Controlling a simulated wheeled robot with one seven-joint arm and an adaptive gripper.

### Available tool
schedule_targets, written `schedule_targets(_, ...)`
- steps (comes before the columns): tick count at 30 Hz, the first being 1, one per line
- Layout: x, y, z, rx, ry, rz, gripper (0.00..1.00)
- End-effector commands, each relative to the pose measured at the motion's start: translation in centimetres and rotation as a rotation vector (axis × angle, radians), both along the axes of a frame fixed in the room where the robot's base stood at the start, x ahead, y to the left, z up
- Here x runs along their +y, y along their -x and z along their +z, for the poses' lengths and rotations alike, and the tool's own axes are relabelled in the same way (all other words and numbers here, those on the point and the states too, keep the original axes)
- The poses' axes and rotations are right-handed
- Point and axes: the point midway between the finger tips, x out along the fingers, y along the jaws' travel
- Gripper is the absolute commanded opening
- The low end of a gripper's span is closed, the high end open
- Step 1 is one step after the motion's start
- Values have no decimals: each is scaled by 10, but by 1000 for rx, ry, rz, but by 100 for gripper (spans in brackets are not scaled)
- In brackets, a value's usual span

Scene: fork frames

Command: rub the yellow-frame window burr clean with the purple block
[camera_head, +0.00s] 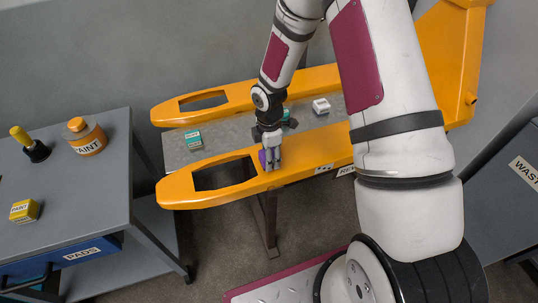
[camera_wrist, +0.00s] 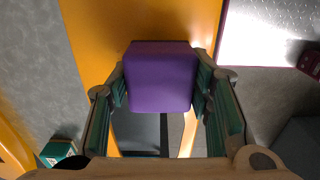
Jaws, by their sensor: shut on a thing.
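My gripper (camera_head: 270,160) is shut on the purple block (camera_head: 263,158). In the wrist view the purple block (camera_wrist: 160,75) sits between the two fingers (camera_wrist: 160,92). In the head view the block is at the right end of the dark window opening (camera_head: 225,176) in the front yellow fork arm (camera_head: 180,194). The wrist view shows the yellow frame (camera_wrist: 95,40) around the block and the opening (camera_wrist: 138,130) below it in the picture. I cannot tell whether the block touches the frame. No burr can be made out; the block and fingers hide part of the window's edge.
A second yellow arm with a window (camera_head: 203,101) runs behind. On the grey surface between lie a teal-and-white box (camera_head: 193,139) and a white block (camera_head: 321,105). A table (camera_head: 80,190) at left holds a paint jar (camera_head: 85,136) and yellow box (camera_head: 24,211). A waste bin (camera_head: 510,190) stands right.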

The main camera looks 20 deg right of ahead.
Motion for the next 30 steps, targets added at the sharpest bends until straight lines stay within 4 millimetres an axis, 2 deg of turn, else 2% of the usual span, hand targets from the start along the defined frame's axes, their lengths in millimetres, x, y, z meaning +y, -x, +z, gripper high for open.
schedule_targets(30, 0, 3, -11, 0, 0, 1, 24)
